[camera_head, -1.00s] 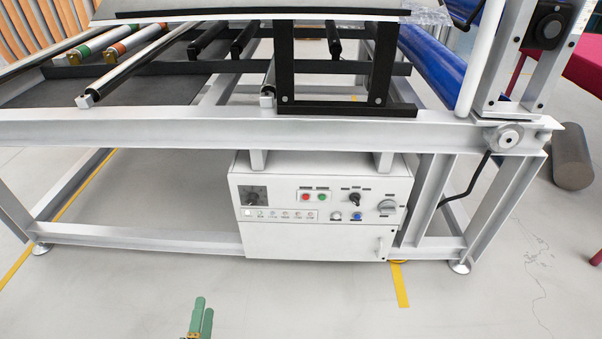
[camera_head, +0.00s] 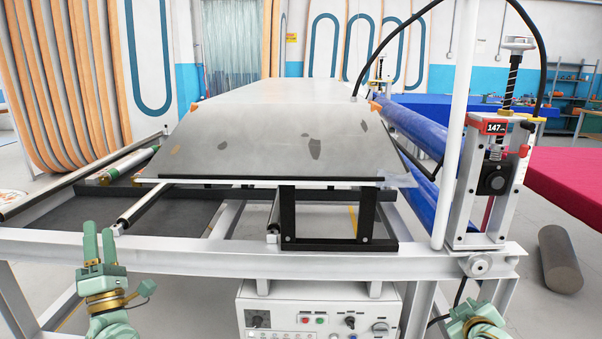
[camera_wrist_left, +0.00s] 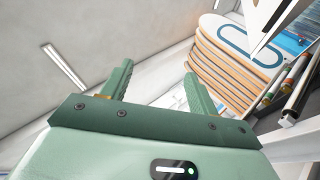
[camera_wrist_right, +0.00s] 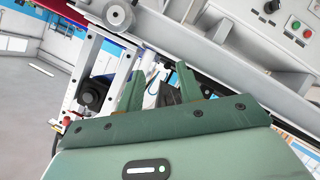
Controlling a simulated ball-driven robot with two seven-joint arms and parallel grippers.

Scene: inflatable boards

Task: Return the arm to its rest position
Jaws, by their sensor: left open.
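My left gripper (camera_head: 99,232) is green. It stands with fingers pointing up at the lower left in the head view, in front of the frame's front rail, empty. The left wrist view shows its two fingers (camera_wrist_left: 158,88) apart with nothing between them. My right arm (camera_head: 475,322) shows only in part at the lower right corner region of the head view. The right wrist view shows the right fingers (camera_wrist_right: 158,88) apart and empty, with the frame and control box behind them.
A metal frame (camera_head: 200,250) with rollers spans the front and bears a grey board (camera_head: 270,140). A control box (camera_head: 318,318) sits under it. A post with a gauge (camera_head: 495,127) stands at the right. A grey cylinder (camera_head: 560,258) lies on the open floor at the right.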

